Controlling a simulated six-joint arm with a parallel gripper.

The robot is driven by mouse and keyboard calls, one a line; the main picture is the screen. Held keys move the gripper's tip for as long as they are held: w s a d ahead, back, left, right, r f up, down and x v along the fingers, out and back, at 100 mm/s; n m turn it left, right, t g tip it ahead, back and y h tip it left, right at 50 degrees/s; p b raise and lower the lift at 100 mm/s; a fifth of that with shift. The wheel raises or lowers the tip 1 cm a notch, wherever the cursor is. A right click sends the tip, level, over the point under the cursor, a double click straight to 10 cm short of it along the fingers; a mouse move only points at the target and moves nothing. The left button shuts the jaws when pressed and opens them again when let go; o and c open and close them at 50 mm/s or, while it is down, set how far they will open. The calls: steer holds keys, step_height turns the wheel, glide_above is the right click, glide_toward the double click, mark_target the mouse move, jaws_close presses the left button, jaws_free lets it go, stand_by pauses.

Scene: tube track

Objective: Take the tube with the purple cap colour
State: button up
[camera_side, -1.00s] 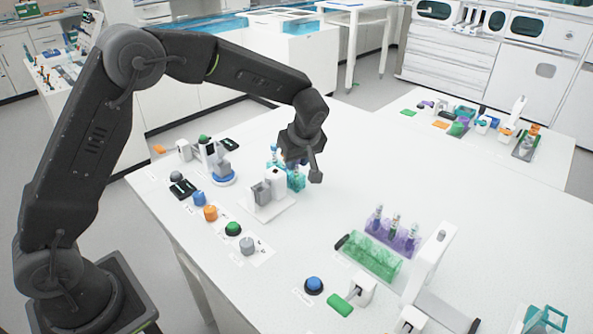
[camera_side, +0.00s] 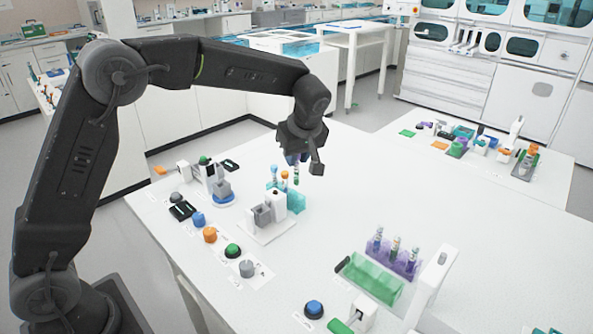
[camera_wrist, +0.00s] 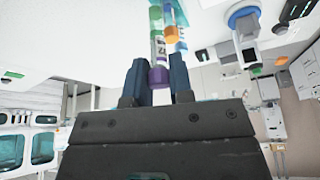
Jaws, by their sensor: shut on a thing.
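My gripper (camera_wrist: 158,85) is shut on the tube with the purple cap (camera_wrist: 158,76); its two dark blue fingers stand on either side of the cap. The tube is clear with a white label and a green part at its far end. In the side view my gripper (camera_side: 297,158) is above the teal rack (camera_side: 296,201), and the held tube (camera_side: 296,176) hangs upright below it. An orange-capped tube (camera_side: 285,176) and a blue-topped tube (camera_side: 274,173) stand in or by that rack. The orange cap (camera_wrist: 171,36) also shows close beside the held tube in the wrist view.
A grey and white device (camera_side: 263,214) stands just in front of the teal rack. Several coloured knobs (camera_side: 210,234) line the table's left edge. A purple rack (camera_side: 405,262) with several tubes and a green rack (camera_side: 372,280) stand at right. The table between is clear.

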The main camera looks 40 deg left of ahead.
steer(key=s+d, duration=0.3)
steer(key=d, duration=0.5)
steer(key=s+d, duration=0.3)
steer(key=d, duration=0.6)
